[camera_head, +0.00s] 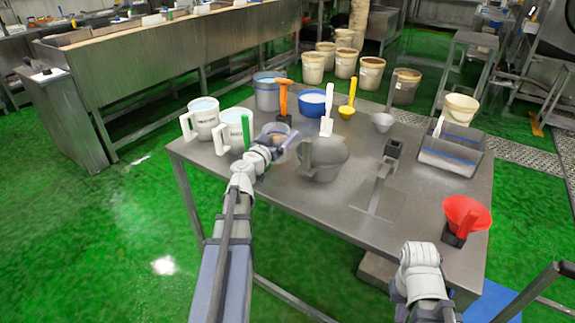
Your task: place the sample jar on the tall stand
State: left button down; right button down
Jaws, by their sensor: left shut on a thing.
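My left gripper (284,143) is over the left part of the steel table (335,217). It is shut on a small, see-through vessel (268,131), which looks like the sample jar. The fingers hide part of it, and I cannot tell whether it touches the table. A dark upright block (393,147) right of the table's middle may be the tall stand; I am not sure. A grey metal piece with a flat plate (376,200) is in front of it. My right arm shows at the lower right, but its fingers do not show.
White jugs (233,130) stand left of my left gripper, and a grey jug (323,158) stands just right of it. A tub with a white scoop (327,112) is behind. A red funnel (466,214) and a steel bin (451,150) are at the right. The front table is clear.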

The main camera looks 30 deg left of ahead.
pick_arm(q)
jog(key=shift+s+f, duration=0.1)
jog(key=shift+f, duration=0.05)
notch_tip(320, 180, down, 10)
jog(key=b, duration=1)
jog(key=shift+r, duration=0.25)
jog(key=shift+f, duration=0.1)
jog(key=shift+f, duration=0.15)
grip_release()
jog(key=shift+r, duration=0.3)
